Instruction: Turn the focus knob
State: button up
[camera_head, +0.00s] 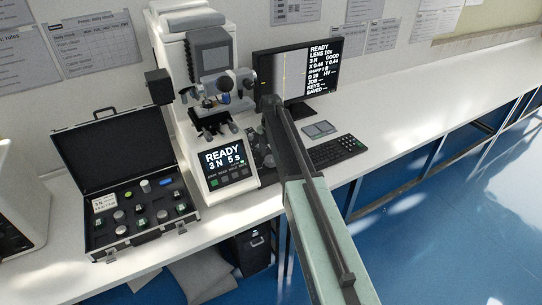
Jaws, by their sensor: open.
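The hardness tester (177,62) is a tall white machine on the bench, with a grey head and a front panel (225,165) reading READY, 3 N, 5 s. Dark parts (262,155) at the tester's lower right are partly covered by my arm; I cannot tell which part is the focus knob. My gripper (269,104) is at the far end of my arm, just right of the turret. Its fingers are small and dark, and I see nothing held; contact is unclear.
An open black case (104,140) with several samples lies left of the tester. A monitor (300,70), a keyboard (336,150) and a small grey pad (319,129) are at the right. The white bench (420,95) is clear further right.

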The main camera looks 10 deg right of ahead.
aim_at(271, 158)
notch_tip(271, 158, up, 7)
jog(key=p, duration=0.6)
jog(key=shift+r+p, duration=0.2)
jog(key=shift+p, duration=0.1)
jog(key=shift+f, duration=0.1)
jog(key=shift+f, duration=0.15)
jog(key=s+m, duration=2.5)
jog(key=s, duration=0.2)
jog(key=shift+f+b, duration=0.2)
jog(key=shift+b, duration=0.25)
jog(key=shift+s, duration=0.1)
